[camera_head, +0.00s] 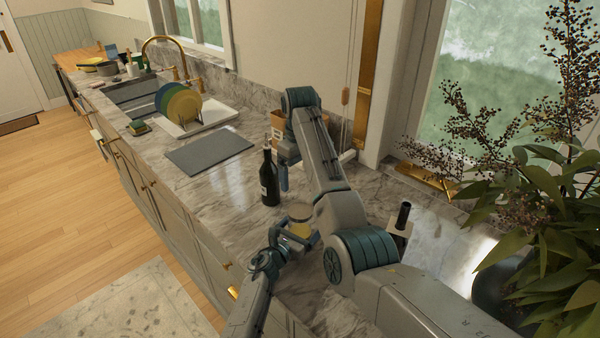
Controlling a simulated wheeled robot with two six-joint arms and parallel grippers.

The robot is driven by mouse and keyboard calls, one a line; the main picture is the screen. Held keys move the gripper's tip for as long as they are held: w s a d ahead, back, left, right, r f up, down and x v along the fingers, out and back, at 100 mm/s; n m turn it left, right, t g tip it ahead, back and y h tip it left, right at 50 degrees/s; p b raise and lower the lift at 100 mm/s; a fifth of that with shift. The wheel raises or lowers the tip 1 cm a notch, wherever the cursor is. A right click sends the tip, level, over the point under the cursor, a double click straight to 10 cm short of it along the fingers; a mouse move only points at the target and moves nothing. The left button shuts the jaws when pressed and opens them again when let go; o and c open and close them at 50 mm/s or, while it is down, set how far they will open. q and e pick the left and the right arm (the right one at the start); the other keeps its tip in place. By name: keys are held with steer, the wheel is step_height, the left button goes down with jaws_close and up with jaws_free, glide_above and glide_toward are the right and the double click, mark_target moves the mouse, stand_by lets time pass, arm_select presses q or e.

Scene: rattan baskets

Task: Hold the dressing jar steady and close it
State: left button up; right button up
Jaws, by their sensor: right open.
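The dressing jar (301,228), small and clear with yellowish contents, stands on the marble counter near its front edge. Its top shows pale and round; whether a lid sits on it is too small to tell. My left gripper (298,240) comes in low from the front, its fingers around the jar's sides, and looks shut on it. My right gripper (284,178) points down, open and empty, above the counter beyond the jar and to the right of a dark bottle. Part of it is hidden behind its own arm.
The dark bottle (268,178) stands close to my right gripper. A grey mat (209,151), a rack with plates (182,106) and the sink (135,91) lie farther left. A basket (277,122) is partly behind my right arm. A leafy plant (560,240) crowds the right.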

arm_select(q)
steer(key=v, duration=1)
steer(key=shift+s+a+f, duration=0.1)
steer(key=shift+s+a, duration=0.1)
steer(key=shift+s, duration=0.1)
